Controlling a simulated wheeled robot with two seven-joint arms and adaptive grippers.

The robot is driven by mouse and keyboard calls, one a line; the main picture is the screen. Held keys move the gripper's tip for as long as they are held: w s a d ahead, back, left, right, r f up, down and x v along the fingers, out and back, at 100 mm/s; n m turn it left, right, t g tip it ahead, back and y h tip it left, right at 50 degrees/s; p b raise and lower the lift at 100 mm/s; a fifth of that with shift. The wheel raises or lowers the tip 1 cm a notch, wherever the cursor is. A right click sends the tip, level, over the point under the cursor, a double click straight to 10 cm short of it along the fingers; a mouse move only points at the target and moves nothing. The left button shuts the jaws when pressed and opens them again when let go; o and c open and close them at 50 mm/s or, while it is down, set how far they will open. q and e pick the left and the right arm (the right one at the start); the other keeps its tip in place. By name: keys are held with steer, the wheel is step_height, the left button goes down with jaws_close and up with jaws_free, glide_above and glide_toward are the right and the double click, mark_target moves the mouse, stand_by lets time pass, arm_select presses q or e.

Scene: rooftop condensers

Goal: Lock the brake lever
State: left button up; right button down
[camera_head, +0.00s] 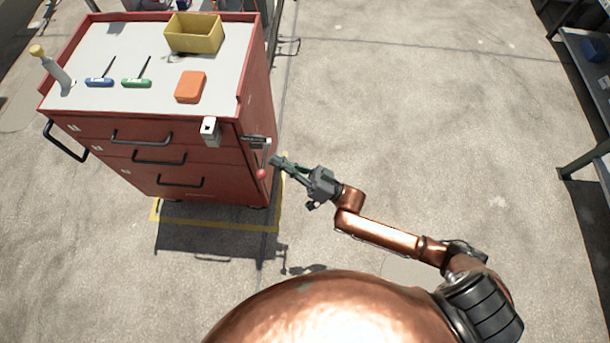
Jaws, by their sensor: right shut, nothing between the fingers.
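A red tool cart (262,100) stands at the upper left. At its front right corner is a small dark bracket (254,141). A thin lever hangs down from it and ends in a red ball knob (261,174); I take this to be the brake lever. My right gripper (277,161) is shut and empty. Its fingertips are just right of the lever in the picture, a little above the knob; I cannot tell if they touch it. My left gripper is not in view.
A shelf rack (592,100) stands at right. The floor between is clear.

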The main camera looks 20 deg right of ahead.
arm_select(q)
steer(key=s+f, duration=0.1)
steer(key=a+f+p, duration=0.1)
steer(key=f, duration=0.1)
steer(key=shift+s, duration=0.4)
arm_select(e)
steer(key=v, duration=0.8)
steer(key=shift+s+f, duration=0.2)
steer(key=shift+s, duration=0.05)
steer(key=shift+d, duration=0.15)
